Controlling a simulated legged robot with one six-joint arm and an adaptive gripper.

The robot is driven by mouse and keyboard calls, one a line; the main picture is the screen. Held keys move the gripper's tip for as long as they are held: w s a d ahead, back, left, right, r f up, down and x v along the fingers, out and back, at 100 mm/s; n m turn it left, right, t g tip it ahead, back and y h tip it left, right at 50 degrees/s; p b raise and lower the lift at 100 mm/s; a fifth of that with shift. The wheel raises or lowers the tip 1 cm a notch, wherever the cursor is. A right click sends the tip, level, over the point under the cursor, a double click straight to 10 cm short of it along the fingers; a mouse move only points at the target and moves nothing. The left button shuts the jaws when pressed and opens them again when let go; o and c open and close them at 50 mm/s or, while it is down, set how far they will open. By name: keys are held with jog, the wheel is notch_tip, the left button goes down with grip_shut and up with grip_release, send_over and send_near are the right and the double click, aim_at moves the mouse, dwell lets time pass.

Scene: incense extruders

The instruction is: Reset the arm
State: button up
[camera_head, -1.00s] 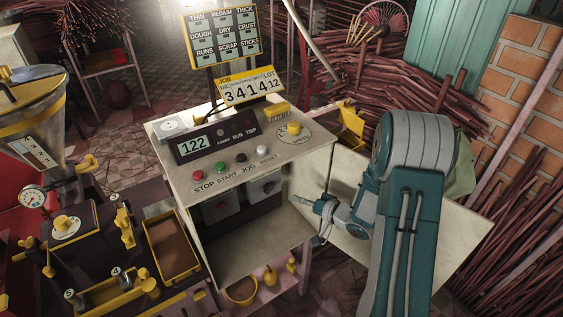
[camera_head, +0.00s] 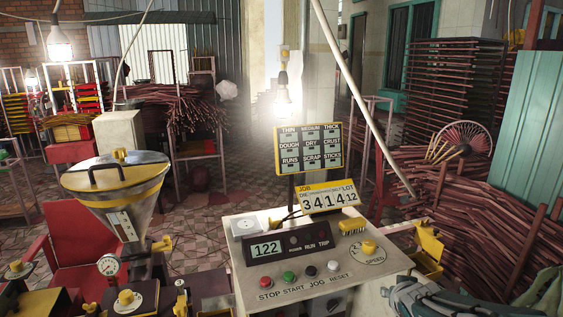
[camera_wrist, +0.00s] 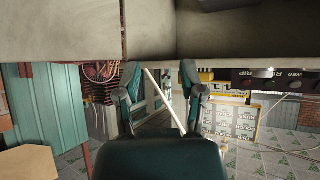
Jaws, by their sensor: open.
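My gripper (camera_wrist: 160,80) shows in the wrist view with its two teal and grey fingers spread apart and nothing held between them. A pale pole shows in the gap, behind the fingers. Part of my arm (camera_head: 435,302) shows at the lower right of the head view; the gripper itself is out of that view. The control console (camera_head: 235,227) stands just left of the arm, with a 122 display (camera_head: 266,249), coloured buttons and a yellow speed knob (camera_head: 369,247).
A metal hopper (camera_head: 118,205) and a red chair (camera_head: 72,250) are on the left. A label board (camera_head: 308,148) rises behind the console. Bundles of sticks (camera_head: 480,235) crowd the right. In the wrist view a pale panel (camera_wrist: 60,30) spans the top, close above the fingers.

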jog(key=s+a+r+g, duration=0.1)
jog(key=s+a, duration=0.2)
jog(key=s, duration=0.4)
jog(key=s+a+r+n+g+y, duration=0.1)
jog(key=s+a+r+g, duration=0.1)
jog(key=s, duration=0.5)
jog(key=s+a+r+n+g+y, duration=0.1)
jog(key=s+a, duration=0.3)
jog(key=s, duration=0.3)
jog(key=shift+s+r+g, duration=0.3)
jog(key=shift+r, duration=0.05)
jog(key=shift+a, duration=0.15)
